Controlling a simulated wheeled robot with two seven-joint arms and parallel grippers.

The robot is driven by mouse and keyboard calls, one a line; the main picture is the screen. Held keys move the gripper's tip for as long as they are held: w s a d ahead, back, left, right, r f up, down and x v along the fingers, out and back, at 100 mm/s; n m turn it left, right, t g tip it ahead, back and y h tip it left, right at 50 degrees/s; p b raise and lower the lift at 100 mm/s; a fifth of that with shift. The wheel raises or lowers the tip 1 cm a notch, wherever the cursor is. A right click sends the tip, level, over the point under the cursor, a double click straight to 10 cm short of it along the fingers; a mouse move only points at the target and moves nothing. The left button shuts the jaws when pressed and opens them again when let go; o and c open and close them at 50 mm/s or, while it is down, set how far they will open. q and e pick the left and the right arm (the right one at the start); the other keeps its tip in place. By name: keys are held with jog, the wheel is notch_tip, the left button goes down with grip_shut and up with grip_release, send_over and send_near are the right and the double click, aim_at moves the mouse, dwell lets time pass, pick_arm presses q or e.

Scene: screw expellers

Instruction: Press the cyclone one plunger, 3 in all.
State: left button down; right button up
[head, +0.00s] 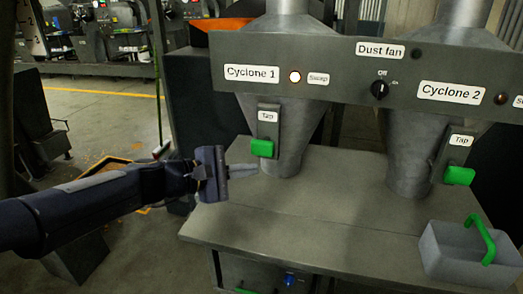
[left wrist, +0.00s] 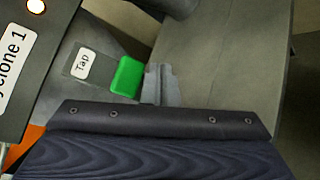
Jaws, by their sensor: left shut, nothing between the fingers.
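The green plunger (head: 262,148) of cyclone one sticks out below its "Tap" label on the left cone (head: 290,130). It also shows in the left wrist view (left wrist: 126,76). My left gripper (head: 245,170) is shut and empty, with its fingers pointing right. In the head view its tips are just below and left of the green plunger. In the left wrist view the fingertips (left wrist: 160,85) are right beside the plunger; I cannot tell whether they touch it. The round "Sweep" lamp (head: 295,77) beside the "Cyclone 1" label is lit. My right gripper is not in view.
Cyclone 2 (head: 408,150) has its own green plunger (head: 459,176) on the right. A grey bin with a green handle (head: 468,256) stands at the bench's right front. The bench top (head: 310,220) is clear in the middle. A dust fan knob (head: 379,90) is on the panel above.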

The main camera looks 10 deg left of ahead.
aim_at(263, 148)
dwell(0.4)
pick_arm(q)
jog(key=s+m+y+p, duration=0.1)
jog(key=p, duration=0.2)
jog(key=s+m+g+y+p, duration=0.1)
jog(key=p, duration=0.3)
jog(key=s+m+y+p, duration=0.1)
jog(key=y+p, duration=0.1)
jog(key=p, duration=0.2)
jog(key=shift+s+r, duration=0.25)
jog(key=shift+s, duration=0.15)
jog(key=w, duration=0.8)
jog(key=shift+w+d, duration=0.25)
jog(key=shift+w, duration=0.15)
jog(key=shift+w, duration=0.15)
dwell(1.2)
jog(key=shift+w, duration=0.3)
